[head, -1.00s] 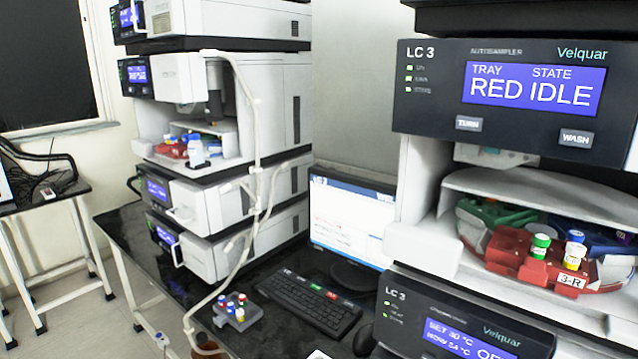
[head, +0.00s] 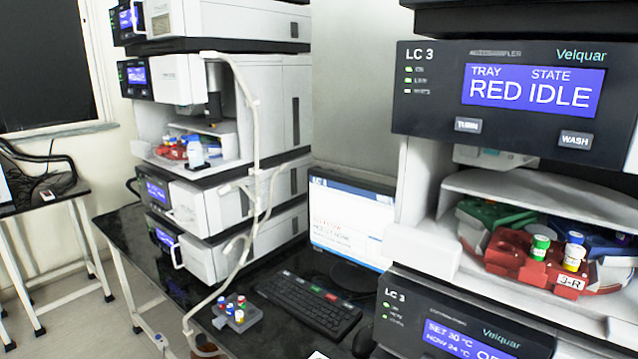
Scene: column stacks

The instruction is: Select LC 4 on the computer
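The computer monitor (head: 350,222) stands on the dark bench between two instrument stacks. Its screen is lit, with a blue header that seems to start with "LC"; the smaller text is too blurred to read. Its right side is hidden by the near stack. The black keyboard (head: 305,303) lies in front of it, with a few green and red keys. A dark mouse (head: 363,341) shows partly beside the keyboard. Neither of my grippers is clearly in view; only a small white piece shows at the bottom edge.
The near right stack carries an LC 3 autosampler (head: 515,95) reading "RED IDLE", above a red vial tray (head: 520,255) marked 3-R. Another white stack (head: 240,110) stands at left, with hanging tubing. A small grey vial rack (head: 236,316) sits left of the keyboard.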

